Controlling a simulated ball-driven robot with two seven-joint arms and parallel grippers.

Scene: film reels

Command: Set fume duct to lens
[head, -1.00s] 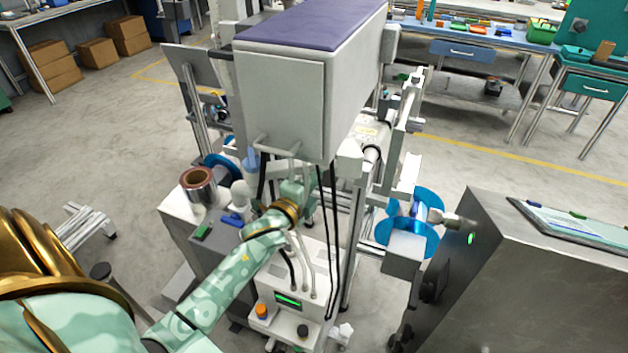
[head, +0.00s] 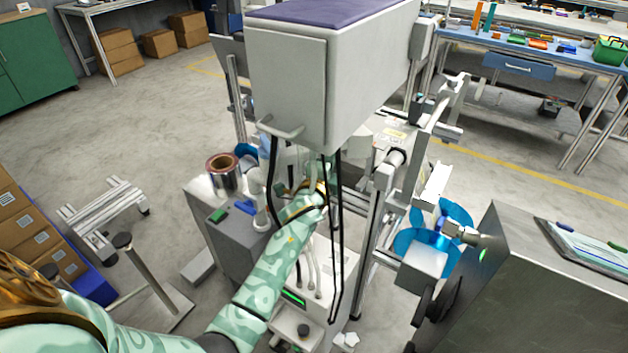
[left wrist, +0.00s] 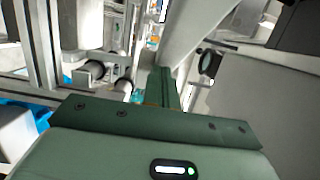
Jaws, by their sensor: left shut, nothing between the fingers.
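My left arm reaches in under the big grey housing (head: 288,92) of the machine in the head view. Its gripper is mostly hidden there behind black cables. In the left wrist view the left gripper (left wrist: 163,80) has its green fingers together with nothing between them. A pale, thick tube-like part (left wrist: 196,35) slants up beyond the fingers; it may be the fume duct, but I cannot tell. My right gripper is not in view.
Blue reels (head: 418,243) stand at the machine's right side beside a grey metal cabinet (head: 535,285). A copper-coloured roll (head: 222,164) stands on the left side. Black cables (head: 337,225) hang in front of my wrist.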

